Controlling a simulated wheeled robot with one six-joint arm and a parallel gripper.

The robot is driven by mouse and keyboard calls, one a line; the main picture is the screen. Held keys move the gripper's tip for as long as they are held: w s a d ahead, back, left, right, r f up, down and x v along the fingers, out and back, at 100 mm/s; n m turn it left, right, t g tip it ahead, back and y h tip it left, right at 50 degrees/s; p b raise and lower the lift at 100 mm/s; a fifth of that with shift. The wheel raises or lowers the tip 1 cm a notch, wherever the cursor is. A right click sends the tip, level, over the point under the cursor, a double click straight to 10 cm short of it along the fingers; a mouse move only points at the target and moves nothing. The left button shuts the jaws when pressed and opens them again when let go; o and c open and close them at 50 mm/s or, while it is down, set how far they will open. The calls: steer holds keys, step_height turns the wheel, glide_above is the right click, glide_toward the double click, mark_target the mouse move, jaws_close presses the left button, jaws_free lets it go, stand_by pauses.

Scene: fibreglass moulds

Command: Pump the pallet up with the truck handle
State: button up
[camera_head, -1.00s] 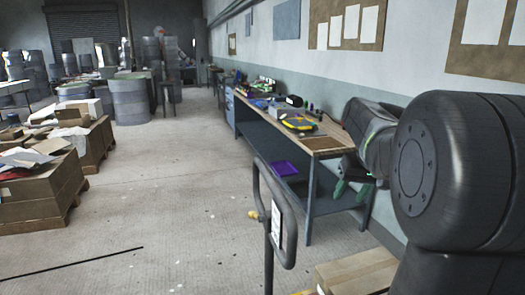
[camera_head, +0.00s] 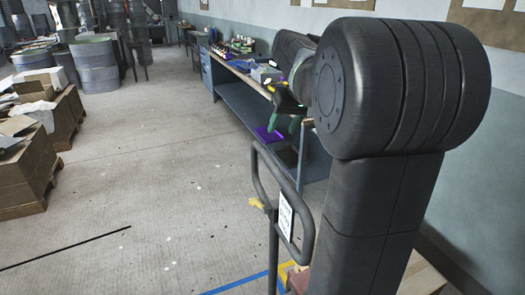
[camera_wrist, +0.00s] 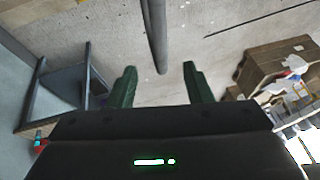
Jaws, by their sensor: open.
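The truck handle (camera_head: 287,217) is a dark looped bar with a white label and a small yellow lever (camera_head: 258,204), standing upright on a dark post in the lower middle of the head view. In the wrist view a grey bar of the handle (camera_wrist: 156,35) runs down from the top edge, between the fingers in the picture. My gripper (camera_head: 291,124) has green fingers and is open and empty, above the handle's loop in the head view. Its fingers (camera_wrist: 158,82) are spread apart in the wrist view. I cannot tell how far the bar is from them. The pallet's load is mostly hidden behind my arm.
A workbench (camera_head: 240,105) with tools stands along the right wall, a purple tray (camera_head: 268,135) on its lower shelf. Boxes on a pallet (camera_head: 27,175) stand at left, drums (camera_head: 96,65) behind. The floor between is clear. A blue line (camera_head: 240,284) marks the floor.

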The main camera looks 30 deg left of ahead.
mark_target(268, 155)
steer(key=p+x, duration=0.1)
steer(key=x, duration=1.1)
steer(key=shift+a+f, duration=0.1)
steer(key=shift+f, duration=0.2)
jaws_close()
